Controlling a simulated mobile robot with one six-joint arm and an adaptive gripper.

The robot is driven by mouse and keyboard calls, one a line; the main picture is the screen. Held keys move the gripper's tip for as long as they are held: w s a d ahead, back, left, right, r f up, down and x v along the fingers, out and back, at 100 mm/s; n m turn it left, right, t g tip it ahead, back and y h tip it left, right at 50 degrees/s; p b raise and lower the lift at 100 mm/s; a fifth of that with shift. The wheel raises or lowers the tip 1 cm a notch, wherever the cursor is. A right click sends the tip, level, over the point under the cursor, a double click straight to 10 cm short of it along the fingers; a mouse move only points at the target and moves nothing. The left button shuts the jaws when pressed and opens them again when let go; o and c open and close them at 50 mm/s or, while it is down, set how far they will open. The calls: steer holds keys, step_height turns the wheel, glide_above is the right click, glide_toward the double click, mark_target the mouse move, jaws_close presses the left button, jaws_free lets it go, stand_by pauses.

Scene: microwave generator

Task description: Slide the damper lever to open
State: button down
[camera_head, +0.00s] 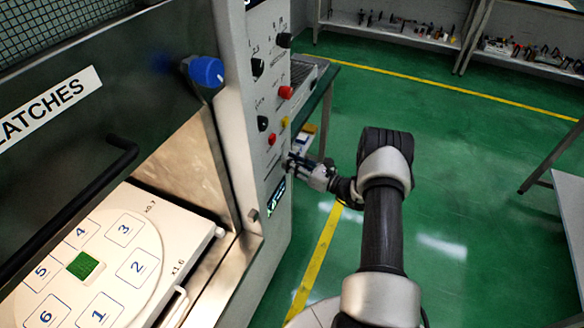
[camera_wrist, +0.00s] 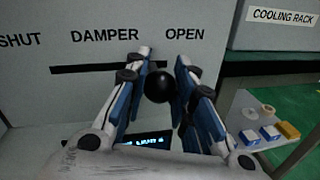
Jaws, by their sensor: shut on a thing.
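The damper lever shows as a round black knob (camera_wrist: 159,88) in the wrist view, between my fingers. My gripper (camera_wrist: 164,62) is shut on it. A dark horizontal damper slot (camera_wrist: 95,68) runs under the printed words SHUT, DAMPER and OPEN. The knob is at the right part of the slot, near the OPEN label (camera_wrist: 185,34). The slot's right end is hidden behind my fingers. In the head view my gripper (camera_head: 297,165) is at the lower part of the grey control panel (camera_head: 240,120), and the knob is hidden there.
The panel also carries a red knob (camera_head: 286,92), several dark knobs and a lit display (camera_head: 276,197) below my gripper. A blue knob (camera_head: 206,71) sits on the dark door at left. A side table with small boxes (camera_wrist: 270,133) stands right of the panel.

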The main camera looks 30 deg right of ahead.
steer(key=shift+w+d+r, duration=0.1)
steer(key=shift+d, duration=0.2)
steer(key=c, duration=1.5)
jaws_free()
steer(key=shift+d, duration=0.1)
steer(key=shift+o, duration=1)
steer(key=v, duration=1.2)
steer(key=shift+a, duration=0.25)
